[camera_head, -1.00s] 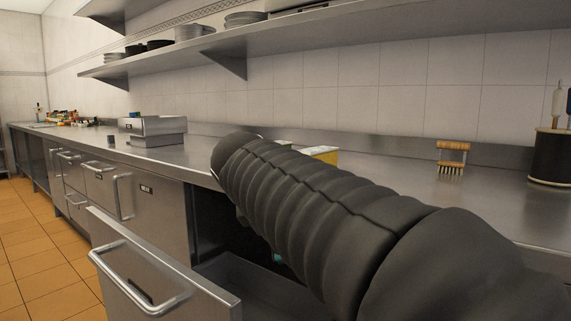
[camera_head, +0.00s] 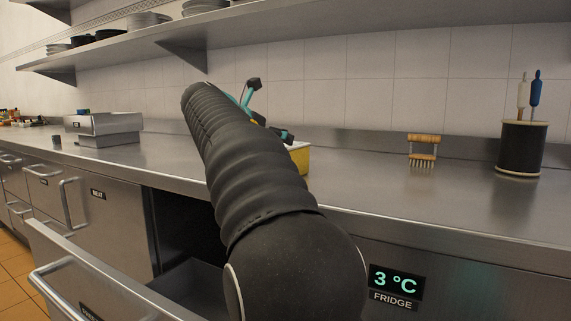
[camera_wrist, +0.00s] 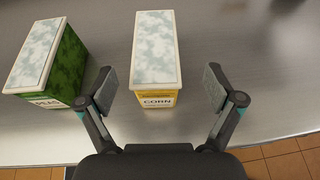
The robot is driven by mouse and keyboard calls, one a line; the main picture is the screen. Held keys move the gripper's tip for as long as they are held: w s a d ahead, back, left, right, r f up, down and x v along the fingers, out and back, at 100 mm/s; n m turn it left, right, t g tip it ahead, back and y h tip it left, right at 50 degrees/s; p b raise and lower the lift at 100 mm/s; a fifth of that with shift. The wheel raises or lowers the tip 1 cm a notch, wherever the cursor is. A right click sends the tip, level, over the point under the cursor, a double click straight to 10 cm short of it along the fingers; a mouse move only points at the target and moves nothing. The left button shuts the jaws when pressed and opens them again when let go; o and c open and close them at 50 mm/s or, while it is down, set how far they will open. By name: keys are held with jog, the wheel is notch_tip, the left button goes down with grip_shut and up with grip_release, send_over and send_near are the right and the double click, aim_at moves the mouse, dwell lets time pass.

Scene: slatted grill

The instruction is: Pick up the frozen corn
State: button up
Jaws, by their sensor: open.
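The frozen corn (camera_wrist: 156,55) is a box with a frosty white top and a yellow front lettered "CORN". It stands on the steel counter in the wrist view. My gripper (camera_wrist: 161,88) is open, with one finger on each side of the corn box's near end and a gap on both sides. In the head view a yellow part of the corn box (camera_head: 300,158) shows behind my arm. My gripper there (camera_head: 270,110) is mostly hidden by the arm, with only teal and black parts visible.
A green box of peas (camera_wrist: 52,65) stands just left of the corn, close to the left finger. A brush (camera_head: 423,150) and a dark utensil pot (camera_head: 521,148) stand further right on the counter. An open drawer (camera_head: 95,275) juts out below.

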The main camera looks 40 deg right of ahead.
aim_at(287, 146)
jog(key=shift+w+x, duration=0.15)
jog(key=shift+x, duration=1.75)
jog(key=shift+w+x, duration=0.15)
jog(key=shift+x, duration=1.7)
jog(key=shift+a, duration=0.1)
jog(key=shift+c, duration=0.3)
grip_shut()
jog(key=r, duration=0.1)
jog(key=r+p, duration=0.1)
jog(key=r, duration=0.2)
jog(key=shift+s+r, duration=0.3)
jog(key=shift+r, duration=0.1)
jog(key=s+d+r+p, duration=0.1)
jog(key=s+d+r, duration=0.1)
jog(key=s+r, duration=0.4)
jog(key=s, duration=0.4)
jog(key=shift+s+d+r+p, duration=0.15)
jog(key=shift+s+d+p, duration=0.15)
jog(key=shift+s+d, duration=0.1)
jog(key=shift+r+p, duration=1)
jog(key=shift+r, duration=1.5)
